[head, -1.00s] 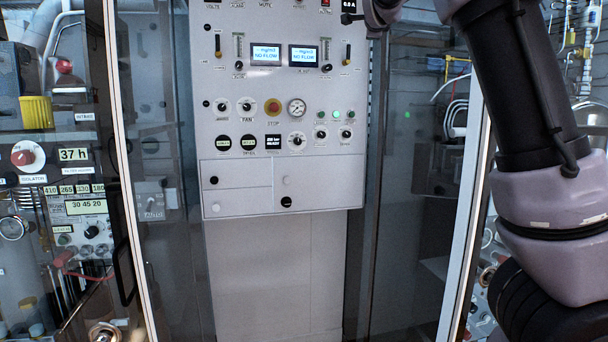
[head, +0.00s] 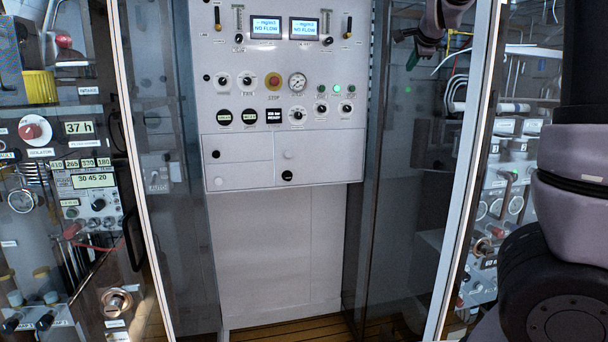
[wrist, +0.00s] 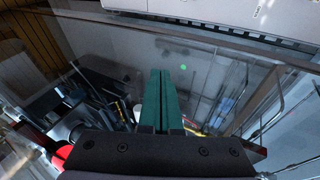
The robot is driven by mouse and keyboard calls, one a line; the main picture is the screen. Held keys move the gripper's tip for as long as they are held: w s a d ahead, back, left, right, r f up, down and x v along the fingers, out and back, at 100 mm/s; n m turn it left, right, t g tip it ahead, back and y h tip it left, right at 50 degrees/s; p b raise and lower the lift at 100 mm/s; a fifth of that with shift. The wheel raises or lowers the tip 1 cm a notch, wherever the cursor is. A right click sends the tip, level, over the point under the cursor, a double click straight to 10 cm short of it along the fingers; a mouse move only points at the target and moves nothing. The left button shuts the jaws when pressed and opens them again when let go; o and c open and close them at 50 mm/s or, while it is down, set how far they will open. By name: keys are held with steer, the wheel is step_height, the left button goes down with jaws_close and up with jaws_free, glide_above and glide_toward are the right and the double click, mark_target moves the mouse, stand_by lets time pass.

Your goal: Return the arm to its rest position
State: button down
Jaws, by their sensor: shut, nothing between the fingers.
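My gripper (wrist: 160,98) shows in the wrist view with its two green fingers side by side and shut, with nothing between them. In the head view my wrist and gripper (head: 406,35) are at the top right, in front of the dark glass to the right of the grey control panel. My arm's larger links fill the right edge of that view. The middle of my arm is out of the picture.
The grey panel (head: 285,155) with knobs, a red stop button (head: 273,81) and two displays stands in the middle. Glass doors with pale frames (head: 465,170) flank it. Cluttered equipment (head: 75,180) stands at left, and more stands at right. Wooden floor (head: 290,331) shows below.

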steer(key=s+a+f+n+g, duration=0.1)
steer(key=s+f+n, duration=0.3)
steer(key=s, duration=0.8)
steer(key=s+a+f+n+g+y, duration=0.1)
steer(key=s+f+n, duration=0.4)
steer(key=s, duration=0.8)
steer(key=s+a+f+n+g+y, duration=0.1)
steer(key=s+a+f+n+g, duration=0.2)
steer(key=s, duration=1)
step_height(320, 180, down, 2)
steer(key=shift+a+f+n, duration=0.25)
steer(key=shift+a+n, duration=0.7)
steer(key=shift+n, duration=0.05)
steer(key=shift+s, duration=0.1)
